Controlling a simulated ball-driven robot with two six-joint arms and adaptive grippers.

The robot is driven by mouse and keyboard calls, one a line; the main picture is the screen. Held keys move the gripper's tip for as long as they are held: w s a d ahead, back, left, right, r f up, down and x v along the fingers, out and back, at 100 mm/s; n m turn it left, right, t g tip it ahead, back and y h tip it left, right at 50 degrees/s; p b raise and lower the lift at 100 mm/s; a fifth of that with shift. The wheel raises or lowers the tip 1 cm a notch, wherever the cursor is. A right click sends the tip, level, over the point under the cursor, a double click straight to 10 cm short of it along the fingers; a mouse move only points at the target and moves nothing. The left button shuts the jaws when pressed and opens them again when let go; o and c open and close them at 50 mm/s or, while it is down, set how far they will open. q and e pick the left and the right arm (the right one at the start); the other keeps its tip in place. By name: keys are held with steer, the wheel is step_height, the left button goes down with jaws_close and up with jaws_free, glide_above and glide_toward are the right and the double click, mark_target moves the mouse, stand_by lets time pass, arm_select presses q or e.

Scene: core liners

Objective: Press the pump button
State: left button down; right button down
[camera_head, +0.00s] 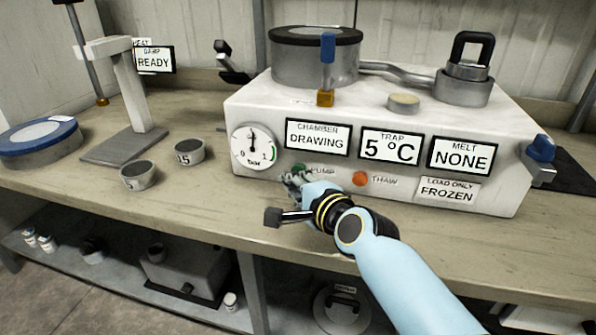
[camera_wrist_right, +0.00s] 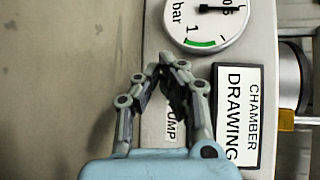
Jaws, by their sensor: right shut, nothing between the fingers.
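The pump button (camera_head: 299,168) is a small green spot beside the word PUMP on the white machine's front (camera_head: 400,205), right of the round bar gauge (camera_head: 253,148). My right gripper (camera_head: 290,178) is shut and empty, with its fingertips at the button. The head view cannot show whether they touch it. In the right wrist view the shut fingers (camera_wrist_right: 160,70) point at the panel by the PUMP label (camera_wrist_right: 171,122) and hide the button. The chamber display (camera_head: 318,137) reads DRAWING. My left gripper is not in view.
An orange thaw button (camera_head: 360,179) sits right of the pump button. Displays read TRAP 5 °C (camera_head: 391,147) and MELT NONE (camera_head: 459,157). Two small cups (camera_head: 139,176) (camera_head: 189,152) and a grey stand (camera_head: 124,146) are left of the machine. The bench front is mostly clear.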

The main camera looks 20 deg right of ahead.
steer(key=shift+w+d, duration=0.15)
steer(key=shift+w, duration=0.05)
steer(key=shift+w+d, duration=0.3)
steer(key=shift+w, duration=0.15)
stand_by(0.8)
steer(key=shift+s, duration=0.1)
steer(key=shift+s+a, duration=0.5)
steer(key=shift+s, duration=0.2)
